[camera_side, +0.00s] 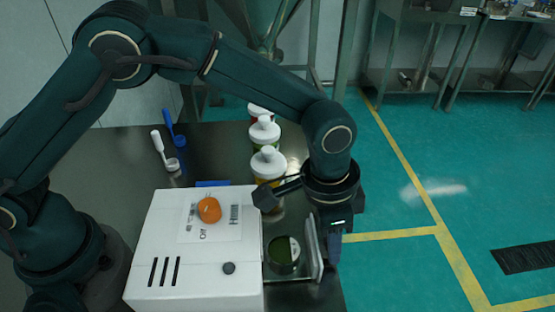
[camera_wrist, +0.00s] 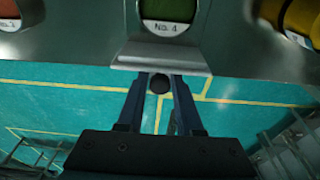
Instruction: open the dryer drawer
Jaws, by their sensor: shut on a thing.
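The dryer (camera_side: 165,245) is a white box on the dark table. Its drawer (camera_side: 315,248) stands out from its right side, with a gap between the drawer front and the box. A dish with dark green contents (camera_side: 283,252) sits in the drawer. In the wrist view a green patch (camera_wrist: 170,10) shows above a "No. 4" label, behind the pale drawer front (camera_wrist: 160,55). My gripper (camera_side: 331,262) points down at the outer face of the drawer front. In the wrist view its fingers (camera_wrist: 159,88) are shut around a dark round knob (camera_wrist: 160,83). The exact finger contact is small and dim.
Several white-capped jars (camera_side: 268,163) stand behind the drawer. A blue scoop (camera_side: 174,128) and a white scoop (camera_side: 165,150) lie at the back left. An orange item (camera_side: 209,210) sits on the dryer top. Open floor (camera_side: 400,230) lies right of the table edge.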

